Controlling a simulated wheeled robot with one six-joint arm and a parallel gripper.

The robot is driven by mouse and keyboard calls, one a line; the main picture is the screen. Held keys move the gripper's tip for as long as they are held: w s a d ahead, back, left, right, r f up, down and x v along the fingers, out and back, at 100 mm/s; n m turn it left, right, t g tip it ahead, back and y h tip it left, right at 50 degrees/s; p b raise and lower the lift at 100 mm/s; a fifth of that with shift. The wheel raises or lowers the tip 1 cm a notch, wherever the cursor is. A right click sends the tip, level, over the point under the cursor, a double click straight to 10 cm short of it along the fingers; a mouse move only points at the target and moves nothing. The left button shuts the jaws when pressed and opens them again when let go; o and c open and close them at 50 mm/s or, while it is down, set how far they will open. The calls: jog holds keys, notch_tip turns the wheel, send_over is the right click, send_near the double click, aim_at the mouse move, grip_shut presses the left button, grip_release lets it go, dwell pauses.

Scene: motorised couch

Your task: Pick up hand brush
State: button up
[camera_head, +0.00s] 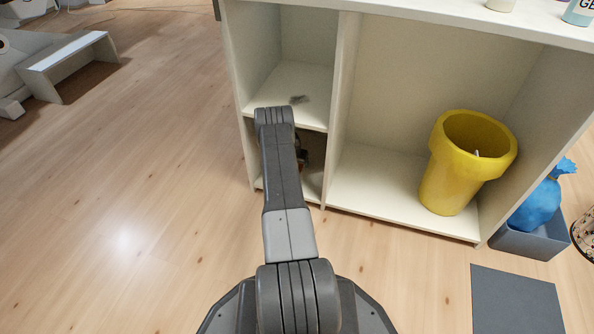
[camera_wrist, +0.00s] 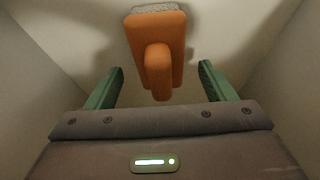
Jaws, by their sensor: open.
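The hand brush (camera_wrist: 156,50) shows in the wrist view, just ahead of my gripper. It has an orange body, a rounded orange handle pointing toward me, and pale bristles at its far end. My gripper (camera_wrist: 161,68) is open, with one green finger on each side of the handle. The handle's near end lies between the fingers, with a gap on both sides. In the head view my arm reaches to the lower left compartment of the white shelf unit (camera_head: 338,100). The brush cannot be made out there, and my arm mostly hides the gripper.
Pale compartment walls rise close on both sides in the wrist view. A small dark patch (camera_head: 299,99) shows on the upper left shelf. A yellow bin (camera_head: 447,180) stands in the right compartment. A blue bag (camera_head: 538,207) sits in a grey box beside the unit.

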jog(key=shift+x, duration=0.9)
jog(key=shift+r, duration=0.1)
jog(key=c, duration=1.1)
jog(key=shift+s+a+r, duration=0.1)
jog(key=shift+s+r, duration=0.2)
jog(key=shift+r, duration=0.05)
jog(key=r, duration=0.2)
jog(key=r+p, duration=0.1)
jog(key=r, duration=0.1)
jog(key=r+p, duration=0.1)
jog(key=r, duration=0.1)
jog(key=shift+s+a+r, duration=0.1)
jog(key=shift+s+r, duration=0.3)
jog(key=s+a+b, duration=0.1)
jog(key=s+a, duration=0.2)
jog(key=s, duration=0.5)
jog(key=s+a+b, duration=0.1)
jog(key=s+a, duration=0.1)
jog(key=s, duration=0.7)
jog(key=shift+s+a+f, duration=0.25)
jog(key=shift+s+a, duration=0.05)
jog(key=shift+a, duration=0.05)
